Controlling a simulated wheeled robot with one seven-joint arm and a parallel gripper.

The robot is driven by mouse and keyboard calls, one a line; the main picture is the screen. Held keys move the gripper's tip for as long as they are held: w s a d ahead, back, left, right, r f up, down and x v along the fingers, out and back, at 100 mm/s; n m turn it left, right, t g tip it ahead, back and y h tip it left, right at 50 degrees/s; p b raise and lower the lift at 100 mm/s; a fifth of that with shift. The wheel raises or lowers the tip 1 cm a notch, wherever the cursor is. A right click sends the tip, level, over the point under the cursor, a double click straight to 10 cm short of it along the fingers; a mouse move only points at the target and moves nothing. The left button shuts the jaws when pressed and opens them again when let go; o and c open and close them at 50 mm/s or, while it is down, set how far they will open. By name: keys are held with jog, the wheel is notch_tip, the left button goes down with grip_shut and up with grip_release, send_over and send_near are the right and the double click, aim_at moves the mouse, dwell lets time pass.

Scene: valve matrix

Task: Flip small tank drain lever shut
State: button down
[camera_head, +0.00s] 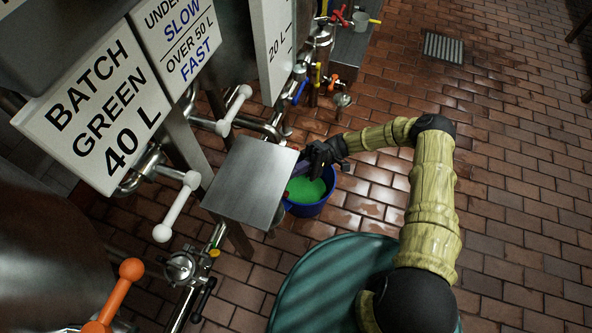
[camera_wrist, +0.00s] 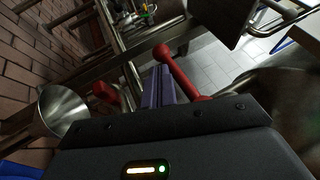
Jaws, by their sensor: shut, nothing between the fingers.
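My gripper (camera_head: 298,171) reaches in beside the bare metal plate, above the blue bucket, in the head view. In the wrist view its purple fingers (camera_wrist: 159,84) are together and hold nothing. A red lever with a ball end (camera_wrist: 180,70) lies close along the right side of the fingers; I cannot tell whether they touch. Its lower end is hidden behind the gripper body. No label shows on this lever, so I cannot tell if it is the small tank drain lever. In the head view the plate and my gripper hide that spot.
The metal plate (camera_head: 245,183) stands left of my gripper. The blue bucket (camera_head: 311,208) holds green liquid. White levers (camera_head: 177,207) and an orange lever (camera_head: 118,290) stick out at left. A metal funnel (camera_wrist: 62,113) is left in the wrist view. The brick floor at right is mostly clear.

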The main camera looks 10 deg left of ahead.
jog(key=shift+f, duration=0.1)
dwell(0.3)
jog(key=w+d+f+b, duration=0.3)
jog(key=w+d+f, duration=0.3)
jog(key=w+f, duration=0.1)
jog(key=shift+w+d+f, duration=0.15)
jog(key=shift+w+d, duration=0.1)
jog(key=shift+d, duration=0.05)
dwell(0.4)
dwell(0.4)
